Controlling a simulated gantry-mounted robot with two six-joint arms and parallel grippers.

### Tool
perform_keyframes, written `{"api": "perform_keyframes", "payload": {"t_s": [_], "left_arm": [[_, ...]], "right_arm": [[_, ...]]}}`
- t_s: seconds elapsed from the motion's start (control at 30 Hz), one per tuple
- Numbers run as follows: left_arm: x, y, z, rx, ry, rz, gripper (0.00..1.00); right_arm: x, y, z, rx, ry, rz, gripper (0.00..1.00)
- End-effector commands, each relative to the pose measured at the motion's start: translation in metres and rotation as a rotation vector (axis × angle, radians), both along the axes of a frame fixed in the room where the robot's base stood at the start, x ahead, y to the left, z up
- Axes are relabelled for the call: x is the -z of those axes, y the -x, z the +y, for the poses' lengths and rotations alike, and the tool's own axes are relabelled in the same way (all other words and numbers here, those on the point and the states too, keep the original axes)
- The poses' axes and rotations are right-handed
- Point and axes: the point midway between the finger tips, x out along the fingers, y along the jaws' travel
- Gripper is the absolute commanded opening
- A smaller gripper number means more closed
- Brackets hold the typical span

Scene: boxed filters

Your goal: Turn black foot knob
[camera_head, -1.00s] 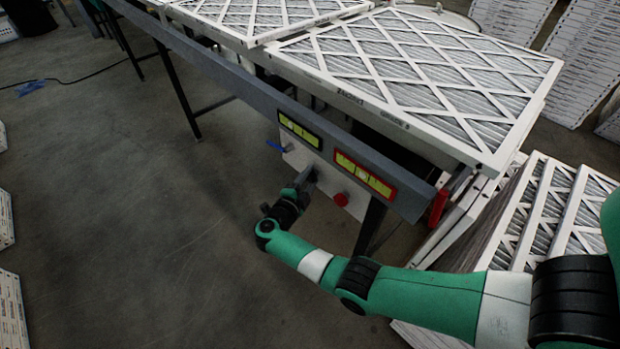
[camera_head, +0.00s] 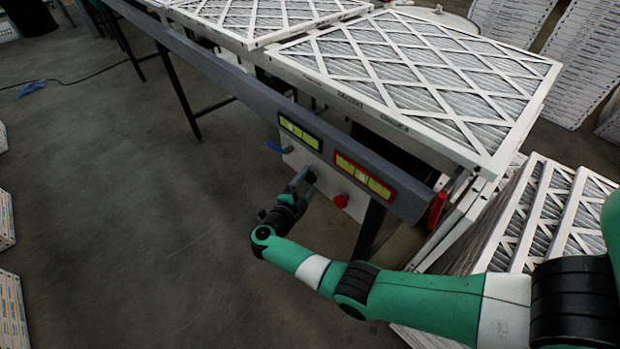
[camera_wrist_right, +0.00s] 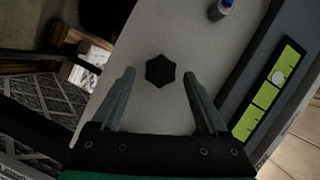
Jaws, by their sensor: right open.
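The black knob (camera_wrist_right: 160,71) is a dark hexagonal shape on a pale panel (camera_wrist_right: 150,30) in the right wrist view. My right gripper (camera_wrist_right: 158,80) is open, its two grey fingers on either side of the knob's lower edge with gaps between. I cannot tell how far the knob stands from the fingertips in depth. In the head view my right gripper (camera_head: 300,178) is at the front of the pale panel (camera_head: 322,180), below the grey rail. The knob is hard to make out there beside the fingers. My left gripper is not in view.
A red button (camera_head: 340,200) is on the panel right of my gripper, and a blue lever (camera_head: 276,147) is at upper left. Two yellow-green gauges (camera_head: 299,132) (camera_head: 364,176) sit on the rail. Framed filters (camera_head: 410,80) lie above. Open floor lies left.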

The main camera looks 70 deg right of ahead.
Motion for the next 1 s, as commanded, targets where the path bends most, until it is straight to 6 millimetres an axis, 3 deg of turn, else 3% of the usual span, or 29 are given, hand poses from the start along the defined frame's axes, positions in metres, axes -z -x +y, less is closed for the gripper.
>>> {"api": "perform_keyframes", "payload": {"t_s": [0.2,0.4,0.53,0.83,0.93,1.0], "left_arm": [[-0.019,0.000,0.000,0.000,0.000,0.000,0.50],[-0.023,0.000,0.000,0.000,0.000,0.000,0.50],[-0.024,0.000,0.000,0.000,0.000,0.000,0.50],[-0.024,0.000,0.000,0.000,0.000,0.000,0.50],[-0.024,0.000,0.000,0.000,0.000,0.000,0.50],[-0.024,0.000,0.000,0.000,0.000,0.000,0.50]], "right_arm": [[-0.012,-0.003,0.052,-0.007,0.000,0.002,0.77],[-0.016,-0.003,0.089,-0.004,-0.001,0.000,0.77],[-0.016,-0.003,0.098,-0.001,0.000,0.000,0.77],[-0.016,-0.003,0.098,-0.001,0.000,0.009,0.77],[-0.015,-0.002,0.098,-0.015,-0.005,0.111,0.77],[-0.007,0.002,0.099,-0.033,-0.031,0.287,0.77]]}}
